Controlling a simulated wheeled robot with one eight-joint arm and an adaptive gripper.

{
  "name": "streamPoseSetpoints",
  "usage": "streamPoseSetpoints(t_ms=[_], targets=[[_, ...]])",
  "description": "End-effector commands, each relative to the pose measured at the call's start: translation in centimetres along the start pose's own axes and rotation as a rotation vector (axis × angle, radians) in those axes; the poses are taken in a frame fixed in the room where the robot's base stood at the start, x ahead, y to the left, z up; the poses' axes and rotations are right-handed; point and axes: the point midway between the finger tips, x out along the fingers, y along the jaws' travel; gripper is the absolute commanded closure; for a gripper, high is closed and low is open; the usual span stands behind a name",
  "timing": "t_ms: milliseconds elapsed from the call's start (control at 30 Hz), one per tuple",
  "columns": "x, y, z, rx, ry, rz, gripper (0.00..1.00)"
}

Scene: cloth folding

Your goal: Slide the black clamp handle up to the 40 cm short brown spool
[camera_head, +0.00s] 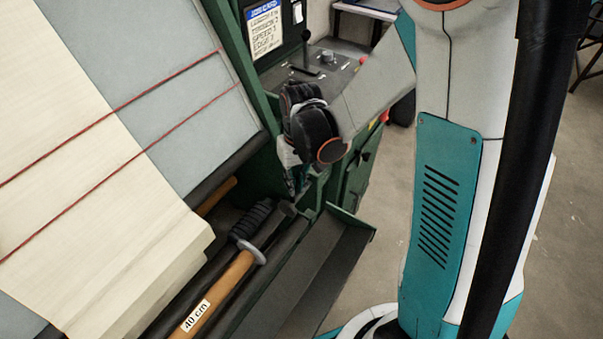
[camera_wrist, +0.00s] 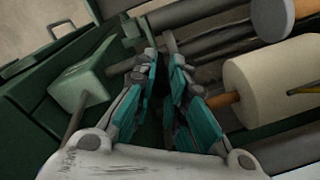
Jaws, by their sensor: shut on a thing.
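The black clamp handle (camera_head: 251,219) is a ribbed dark grip on a dark rail, just beyond the grey collar of a brown spool. My gripper (camera_head: 299,190) is at the handle's right end in the head view. In the wrist view its fingertips (camera_wrist: 164,60) close around a small grey post (camera_wrist: 170,42) at the end of a dark bar, seemingly part of the handle. The exact contact is partly hidden by the fingers. The brown spool (camera_head: 231,272) carries a white "40 cm" label (camera_head: 196,315) and has a grey collar (camera_head: 252,250) at its upper end.
Cream cloth (camera_head: 60,130) lies on the grey sloped board at left, crossed by two red lines. Another brown spool (camera_head: 216,195) shows under it; the wrist view shows a cream roll (camera_wrist: 275,90). A grey tray (camera_head: 315,270) lies right of the spool. A green machine frame (camera_head: 360,175) stands behind.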

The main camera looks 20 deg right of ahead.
Motion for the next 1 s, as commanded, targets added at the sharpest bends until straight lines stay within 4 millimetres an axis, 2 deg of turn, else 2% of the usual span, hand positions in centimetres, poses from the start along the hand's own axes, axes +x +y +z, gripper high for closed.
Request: streamPoseSetpoints(t_ms=[33,300,500,700,1000], targets=[[0.1,-1.2,0.8,-0.007,-0.001,-0.002,1.0],[0.6,-7.2,4.9,-0.008,-0.002,-0.002,1.0],[0.8,-10.4,7.0,-0.006,-0.002,-0.001,1.0],[0.9,-12.1,8.2,-0.003,-0.002,-0.001,1.0],[0.9,-12.5,8.4,-0.001,-0.003,-0.002,1.0]])
